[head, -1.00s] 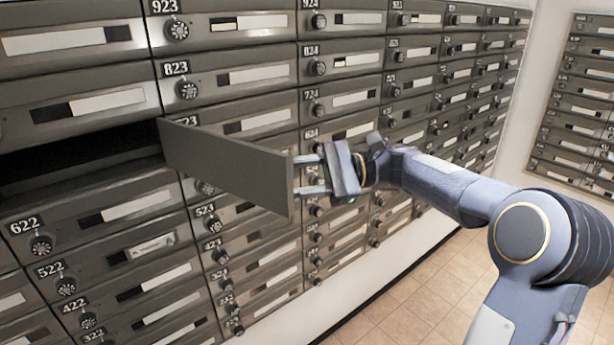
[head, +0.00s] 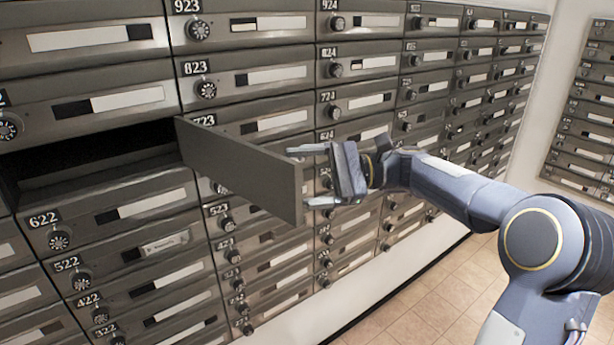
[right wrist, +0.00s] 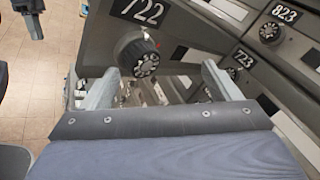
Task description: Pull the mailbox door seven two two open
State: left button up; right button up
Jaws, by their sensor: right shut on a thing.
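Mailbox door 722 (head: 240,170) stands swung out from the wall beside its dark open compartment (head: 95,160), hinged on the compartment's right side. In the right wrist view its front shows the number plate 722 (right wrist: 140,12) and a round dial knob (right wrist: 139,57). My right gripper (head: 299,176) is at the door's free outer edge, shut on the door. Its two fingers stand well apart, one higher and one lower in the head view; the exact contact is hard to make out. The fingers also show in the right wrist view (right wrist: 160,75).
Shut mailbox doors fill the wall, with 823 (head: 250,80) above right, 723 (right wrist: 238,72) behind the open door and 622 (head: 130,210) below. Another mailbox bank (head: 585,120) stands at the right. Tiled floor (head: 430,295) is clear there.

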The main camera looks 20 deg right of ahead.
jog(key=shift+w+d+r, duration=0.1)
jog(key=shift+w+r, duration=0.05)
jog(key=shift+w, duration=0.1)
jog(key=b+v, duration=0.1)
jog(key=v, duration=0.6)
jog(key=shift+s+d, duration=0.25)
jog(key=shift+d, duration=0.05)
